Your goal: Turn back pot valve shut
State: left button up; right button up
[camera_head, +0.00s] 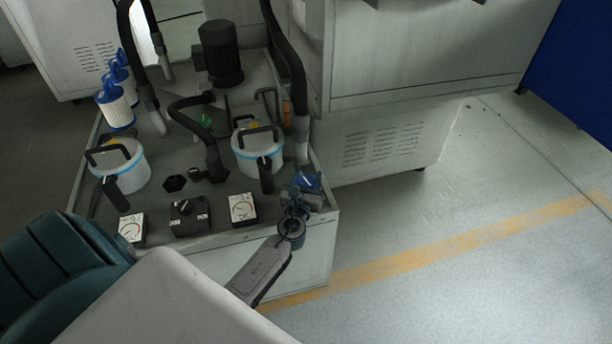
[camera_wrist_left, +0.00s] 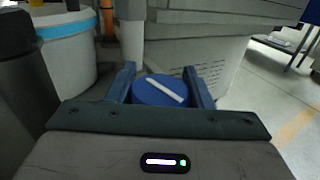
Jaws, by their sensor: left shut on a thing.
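The valve has a round blue knob (camera_wrist_left: 148,96) with a white bar slanting across its face in the left wrist view. In the head view the blue knob (camera_head: 309,179) is at the right front corner of the grey tank unit, partly hidden by my gripper. My left gripper (camera_wrist_left: 161,80) has one finger on each side of the knob and is shut on it. In the head view my left gripper (camera_head: 301,193) reaches the knob from the front. My right gripper is in neither view.
Two white pots with a blue band, the right one (camera_head: 257,163) and the left one (camera_head: 131,177), stand on the unit. Dials (camera_head: 243,209), a black switch box (camera_head: 189,215), a black motor (camera_head: 220,55) and thick hoses crowd the top. Clear floor (camera_head: 420,285) lies right.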

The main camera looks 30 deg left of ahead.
pick_arm(q)
jog(key=m+h, duration=0.2)
jog(key=h, duration=0.1)
jog(key=shift+d+t+b, duration=0.15)
jog(key=shift+t+b, duration=0.25)
jog(key=shift+d+m+h+b, duration=0.15)
jog(key=shift+m+h+b, duration=0.15)
jog(key=shift+m+h, duration=0.6)
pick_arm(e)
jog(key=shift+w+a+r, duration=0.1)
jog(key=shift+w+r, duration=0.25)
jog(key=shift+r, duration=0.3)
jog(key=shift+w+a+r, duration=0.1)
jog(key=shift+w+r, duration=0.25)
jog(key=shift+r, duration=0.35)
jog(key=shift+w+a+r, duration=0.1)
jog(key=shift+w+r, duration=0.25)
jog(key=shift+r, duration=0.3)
pick_arm(q)
jog(key=o, duration=1)
jog(key=shift+w, duration=0.1)
